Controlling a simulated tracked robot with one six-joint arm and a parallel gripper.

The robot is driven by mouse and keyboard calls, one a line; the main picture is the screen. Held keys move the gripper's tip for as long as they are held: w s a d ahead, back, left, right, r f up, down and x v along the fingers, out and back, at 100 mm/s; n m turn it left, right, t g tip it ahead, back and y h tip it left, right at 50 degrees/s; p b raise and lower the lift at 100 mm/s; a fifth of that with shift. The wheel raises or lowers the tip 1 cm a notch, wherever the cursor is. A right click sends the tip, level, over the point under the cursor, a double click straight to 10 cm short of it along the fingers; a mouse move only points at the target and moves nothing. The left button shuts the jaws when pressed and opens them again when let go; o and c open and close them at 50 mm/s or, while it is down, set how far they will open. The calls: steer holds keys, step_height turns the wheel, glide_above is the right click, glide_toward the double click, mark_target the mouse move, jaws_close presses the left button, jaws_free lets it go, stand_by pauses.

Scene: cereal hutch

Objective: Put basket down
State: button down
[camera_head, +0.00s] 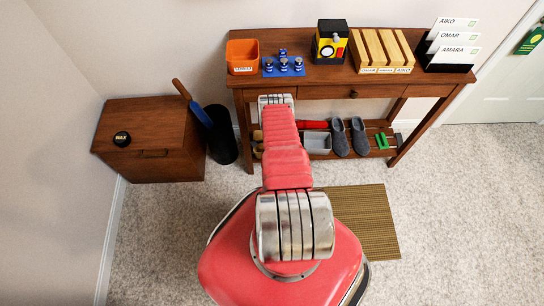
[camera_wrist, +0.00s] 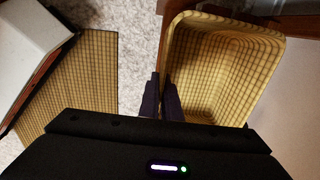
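The basket (camera_wrist: 225,75) shows in the wrist view as a yellow-tan woven container with a dark grid pattern, its open inside facing the camera. My gripper (camera_wrist: 161,92) has its two dark fingers close together, one on each side of the basket's left wall, pinching it at the rim. The basket's underside is hidden, so I cannot tell whether it touches a surface. In the head view my arm reaches toward the wooden console table (camera_head: 335,91) and hides my gripper and most or all of the basket.
The lower shelf holds grey slippers (camera_head: 349,138), a grey bin (camera_head: 317,142) and green items (camera_head: 381,141). An orange bin (camera_head: 242,57) and a yellow-black box (camera_head: 330,42) stand on top. A wooden chest (camera_head: 150,155) and a black cylinder (camera_head: 221,136) stand left. A woven mat (camera_head: 365,220) lies on carpet.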

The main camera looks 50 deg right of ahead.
steer(key=shift+f, duration=0.9)
steer(key=shift+w+d+f, duration=0.1)
steer(key=shift+d+f, duration=0.05)
steer(key=shift+f, duration=0.2)
steer(key=shift+f, duration=0.1)
steer(key=c, duration=2)
jaws_free()
step_height(320, 180, up, 12)
steer(key=shift+s+a, duration=0.35)
steer(key=shift+a, duration=0.1)
